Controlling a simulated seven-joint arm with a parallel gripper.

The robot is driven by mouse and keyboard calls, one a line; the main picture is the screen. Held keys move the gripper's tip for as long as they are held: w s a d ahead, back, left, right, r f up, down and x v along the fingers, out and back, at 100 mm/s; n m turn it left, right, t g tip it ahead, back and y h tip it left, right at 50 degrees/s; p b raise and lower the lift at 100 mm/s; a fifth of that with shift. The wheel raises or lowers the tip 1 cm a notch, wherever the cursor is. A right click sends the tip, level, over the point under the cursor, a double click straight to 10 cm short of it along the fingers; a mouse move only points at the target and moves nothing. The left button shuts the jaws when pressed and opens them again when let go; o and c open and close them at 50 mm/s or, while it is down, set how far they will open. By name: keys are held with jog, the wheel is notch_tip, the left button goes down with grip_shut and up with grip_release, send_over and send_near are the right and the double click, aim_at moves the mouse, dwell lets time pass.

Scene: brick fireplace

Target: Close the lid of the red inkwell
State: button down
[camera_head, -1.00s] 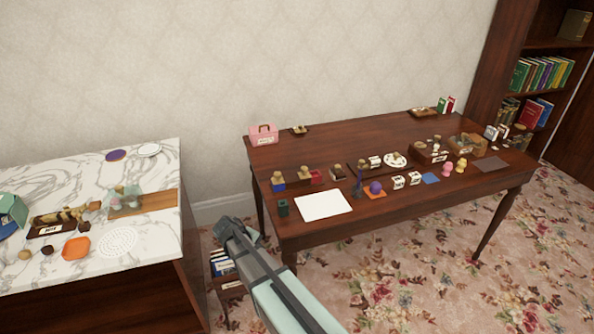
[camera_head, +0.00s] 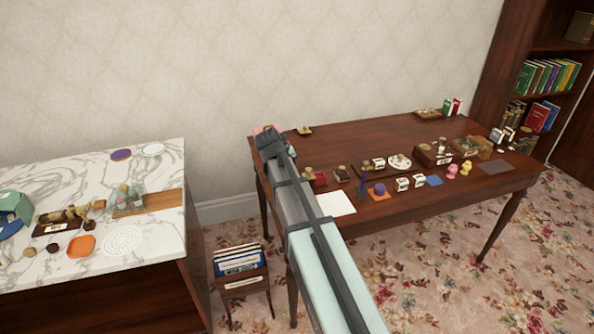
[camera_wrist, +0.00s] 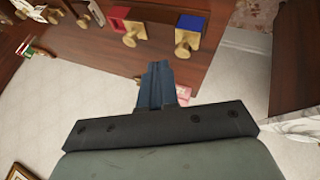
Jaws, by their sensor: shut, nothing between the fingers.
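The red inkwell (camera_head: 319,179) stands on the dark wooden table near its left end, right of my arm. Its brass lid (camera_head: 308,170) shows at its back left. In the wrist view the red inkwell (camera_wrist: 119,17) is at the top, with the round-knobbed lid (camera_wrist: 133,33) at its side, apparently swung open. My gripper (camera_head: 267,138) is above the table's left end, in front of the pink box. In the wrist view its fingers (camera_wrist: 156,82) are together and empty, apart from the inkwell.
A blue inkwell (camera_wrist: 190,24) with a brass lid is beside the red one; my arm hides it in the head view. A pink box (camera_wrist: 184,95) is partly behind my fingers. White paper (camera_head: 336,203) lies at the front. Small objects crowd the table's right; its back middle is clear.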

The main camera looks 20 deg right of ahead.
aim_at(314, 178)
jog(key=x, duration=1)
jog(key=shift+w+f, duration=0.1)
jog(key=shift+w+d, duration=0.2)
jog(key=shift+d, duration=0.95)
jog(key=shift+w+d, duration=0.15)
jog(key=shift+d, duration=0.55)
jog(key=shift+d, duration=0.1)
jog(key=shift+d, duration=2.65)
